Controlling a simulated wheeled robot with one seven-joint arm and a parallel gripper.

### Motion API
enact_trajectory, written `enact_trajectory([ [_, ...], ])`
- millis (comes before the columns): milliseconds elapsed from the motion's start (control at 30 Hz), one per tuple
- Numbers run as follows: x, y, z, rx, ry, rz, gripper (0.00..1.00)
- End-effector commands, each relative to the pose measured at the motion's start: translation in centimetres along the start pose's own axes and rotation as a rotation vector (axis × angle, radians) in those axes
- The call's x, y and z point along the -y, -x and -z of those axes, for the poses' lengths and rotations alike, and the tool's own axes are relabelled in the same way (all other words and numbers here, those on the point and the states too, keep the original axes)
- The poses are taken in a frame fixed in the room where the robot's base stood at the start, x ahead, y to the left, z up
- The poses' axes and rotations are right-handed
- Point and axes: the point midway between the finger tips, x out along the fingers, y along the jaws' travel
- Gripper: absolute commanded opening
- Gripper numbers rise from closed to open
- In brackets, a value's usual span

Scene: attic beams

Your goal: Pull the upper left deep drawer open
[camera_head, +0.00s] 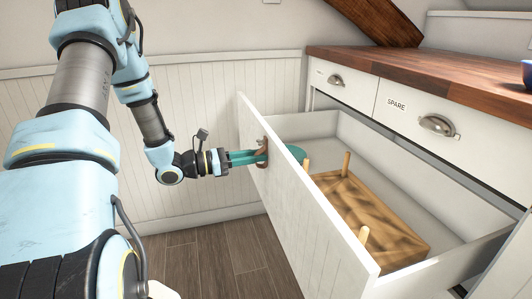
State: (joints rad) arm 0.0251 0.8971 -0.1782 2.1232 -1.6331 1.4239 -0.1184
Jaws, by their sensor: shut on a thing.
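The deep drawer (310,215) stands pulled far out from the cabinet, so its inside shows. Its tall white front panel faces my arm. My gripper (261,156), with teal fingers, is at the outer side of this front, shut on a brown handle (263,147) near the panel's upper edge. The handle is partly hidden by the fingers. Inside the drawer lie a wooden board with upright pegs (385,225) and a round teal thing (297,153), partly hidden by the front.
Above the open drawer are two shut shallow drawers with metal cup handles (438,125); one is labelled SPARE. A wooden worktop (430,68) lies over them, with a blue thing (527,72) at its right edge. A white panelled wall (200,120) stands behind my arm. Floor is bare left of the drawer.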

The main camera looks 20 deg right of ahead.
Motion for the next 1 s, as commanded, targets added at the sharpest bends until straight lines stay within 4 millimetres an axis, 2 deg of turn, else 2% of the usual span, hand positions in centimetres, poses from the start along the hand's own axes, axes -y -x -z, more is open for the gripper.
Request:
enact_trajectory([
  [200,0.09,0.71,0.12,-0.002,0.002,0.002,0.0],
  [567,0.09,0.76,0.17,-0.003,0.002,0.002,0.0],
  [600,0.09,0.76,0.17,-0.003,0.002,0.002,0.32],
  [833,0.04,0.75,0.1,-0.002,0.001,0.001,0.57],
  [1000,0.02,0.75,0.06,-0.001,0.001,0.001,0.57],
])
